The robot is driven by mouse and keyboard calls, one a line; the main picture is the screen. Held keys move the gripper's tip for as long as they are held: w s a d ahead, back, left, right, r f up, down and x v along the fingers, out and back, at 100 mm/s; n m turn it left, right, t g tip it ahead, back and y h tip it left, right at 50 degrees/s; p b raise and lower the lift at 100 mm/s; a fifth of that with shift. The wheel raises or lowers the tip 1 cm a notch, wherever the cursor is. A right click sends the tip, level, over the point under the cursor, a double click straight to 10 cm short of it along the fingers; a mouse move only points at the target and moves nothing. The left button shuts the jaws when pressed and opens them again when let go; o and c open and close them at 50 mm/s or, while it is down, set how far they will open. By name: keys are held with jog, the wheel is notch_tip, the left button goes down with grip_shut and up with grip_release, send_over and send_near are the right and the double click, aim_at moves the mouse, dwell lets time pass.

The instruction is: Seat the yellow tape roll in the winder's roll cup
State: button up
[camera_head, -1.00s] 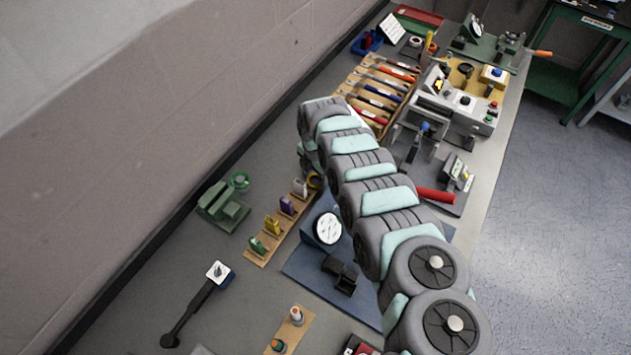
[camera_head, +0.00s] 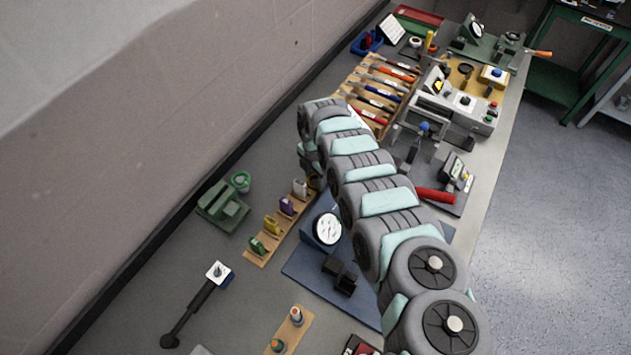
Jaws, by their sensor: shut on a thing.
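My gripper (camera_head: 312,172) is at the far end of my arm, low near the back end of a wooden rack. My arm hides most of it, including the fingertips. A sliver of the yellow tape roll (camera_head: 314,184) shows at my gripper, which is shut on it. A green device (camera_head: 222,208), which looks like the winder, stands to the left near the wall. Its round green cup (camera_head: 240,181) is at its back right. The roll is to the right of this cup and clearly apart from it.
The wooden rack (camera_head: 264,251) holds several coloured pieces between the green device and a blue board (camera_head: 303,269). A black-handled tool (camera_head: 190,312) lies at the front left. Wooden tool racks and a grey machine (camera_head: 440,113) stand at the back. Grey bench surface is free around the green device.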

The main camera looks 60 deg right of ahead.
jog(key=shift+c, duration=1.2)
notch_tip(320, 180, up, 20)
jog(key=p, duration=0.1)
